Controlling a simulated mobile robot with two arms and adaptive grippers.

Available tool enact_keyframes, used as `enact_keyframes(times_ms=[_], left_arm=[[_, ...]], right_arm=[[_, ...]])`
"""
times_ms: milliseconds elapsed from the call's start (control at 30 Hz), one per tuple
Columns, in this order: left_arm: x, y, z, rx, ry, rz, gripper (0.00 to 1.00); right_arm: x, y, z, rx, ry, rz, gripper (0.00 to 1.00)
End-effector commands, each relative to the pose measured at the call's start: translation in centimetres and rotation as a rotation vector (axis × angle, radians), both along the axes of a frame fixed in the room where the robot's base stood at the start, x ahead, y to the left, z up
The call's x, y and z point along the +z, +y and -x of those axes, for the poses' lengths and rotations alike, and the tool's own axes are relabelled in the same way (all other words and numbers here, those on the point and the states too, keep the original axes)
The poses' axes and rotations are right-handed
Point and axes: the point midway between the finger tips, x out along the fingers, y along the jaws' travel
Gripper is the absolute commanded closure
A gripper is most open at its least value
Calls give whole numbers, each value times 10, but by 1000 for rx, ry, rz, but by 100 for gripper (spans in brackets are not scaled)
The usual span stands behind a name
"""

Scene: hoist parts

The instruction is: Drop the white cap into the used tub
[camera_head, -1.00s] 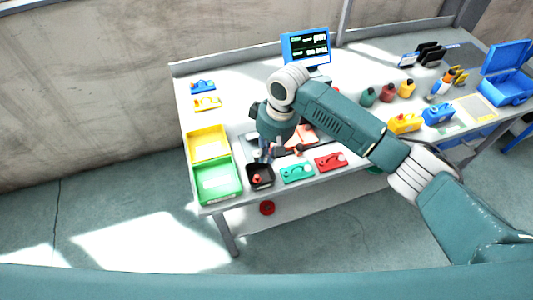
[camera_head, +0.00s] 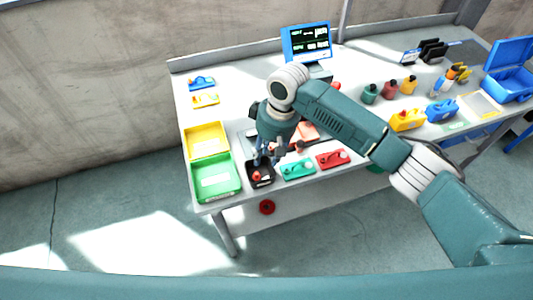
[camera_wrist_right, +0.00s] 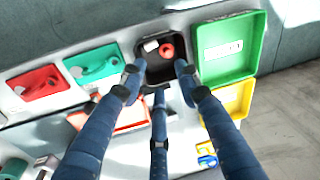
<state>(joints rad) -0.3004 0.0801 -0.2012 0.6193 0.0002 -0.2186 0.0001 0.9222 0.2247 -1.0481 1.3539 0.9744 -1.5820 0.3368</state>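A small black tub (camera_wrist_right: 146,70) lies below my right gripper in the right wrist view. It also shows at the table's front edge in the head view (camera_head: 261,184). Inside it are a small white piece (camera_wrist_right: 151,46), which looks like the white cap, and a red round piece (camera_wrist_right: 167,50). My right gripper (camera_wrist_right: 159,75) has its blue fingers spread, with nothing between them. In the head view the right gripper (camera_head: 267,160) points down at the tub's back edge, and its arm hides part of the table. My left gripper is not in view.
A green bin (camera_head: 216,195) and a yellow bin (camera_head: 207,128) stand left of the tub. A green tray (camera_head: 298,169) and a red tray (camera_head: 332,159) lie to its right. A monitor (camera_head: 307,42) stands at the back. A red round thing (camera_head: 267,207) is below the tabletop.

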Motion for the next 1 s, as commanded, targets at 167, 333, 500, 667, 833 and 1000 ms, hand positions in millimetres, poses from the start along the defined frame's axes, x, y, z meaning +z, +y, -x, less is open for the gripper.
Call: enact_keyframes(times_ms=[167,333,500,667,833,1000], left_arm=[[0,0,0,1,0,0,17],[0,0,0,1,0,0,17],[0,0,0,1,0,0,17],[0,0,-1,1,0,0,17],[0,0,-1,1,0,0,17],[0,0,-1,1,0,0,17]], right_arm=[[22,-3,-1,0,-3,-3,67],[59,-10,-1,0,-5,-2,67],[92,-16,-1,-1,-4,-1,67],[111,-19,-1,-1,-3,-1,67],[117,-20,0,0,-1,-1,67],[117,-20,0,0,-1,-1,67]])
